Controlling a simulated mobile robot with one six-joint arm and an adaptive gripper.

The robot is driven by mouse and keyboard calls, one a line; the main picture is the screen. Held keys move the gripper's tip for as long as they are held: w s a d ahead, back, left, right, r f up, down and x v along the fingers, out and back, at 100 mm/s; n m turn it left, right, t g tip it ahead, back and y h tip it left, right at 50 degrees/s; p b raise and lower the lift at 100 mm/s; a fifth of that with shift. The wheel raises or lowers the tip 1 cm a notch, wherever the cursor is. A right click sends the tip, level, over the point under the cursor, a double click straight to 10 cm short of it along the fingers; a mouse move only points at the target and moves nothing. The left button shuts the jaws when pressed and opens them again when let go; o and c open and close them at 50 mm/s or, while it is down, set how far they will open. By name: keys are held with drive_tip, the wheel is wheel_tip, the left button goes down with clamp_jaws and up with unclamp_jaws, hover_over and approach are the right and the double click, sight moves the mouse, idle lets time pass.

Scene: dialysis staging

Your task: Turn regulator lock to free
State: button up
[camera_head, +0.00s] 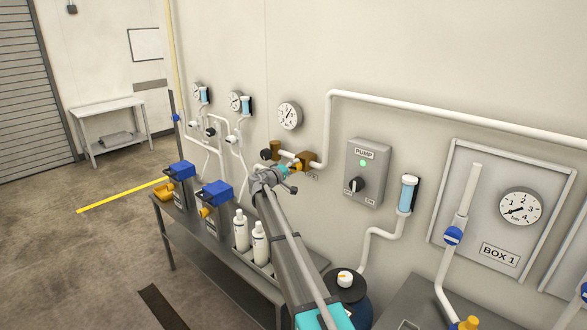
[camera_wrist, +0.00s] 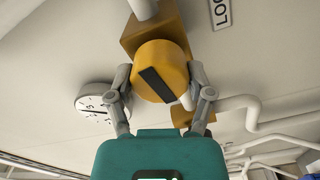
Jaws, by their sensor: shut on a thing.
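The regulator is a brass-coloured body (camera_wrist: 150,28) on the wall pipe, with a round orange-yellow knob (camera_wrist: 158,72) that has a black bar across its face. In the wrist view the bar is tilted, from upper left to lower right. My gripper (camera_wrist: 160,88) has one finger on each side of the knob and is shut on it. A label reading "LO…" (camera_wrist: 222,12) is partly cut off at the top right. In the head view the brass regulator (camera_head: 304,158) is partly hidden behind my gripper (camera_head: 292,168).
A round gauge (camera_head: 289,115) is on the wall above the regulator. A grey pump box (camera_head: 367,172) with a black switch and green light is to the right. White bottles (camera_head: 260,243) and blue-topped units (camera_head: 216,192) stand on the bench below. White pipes run along the wall.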

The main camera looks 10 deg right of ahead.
drive_tip(key=shift+m, duration=0.7)
drive_tip(key=shift+d, duration=0.1)
drive_tip(key=o, duration=1.1)
drive_tip(key=shift+v, duration=6)
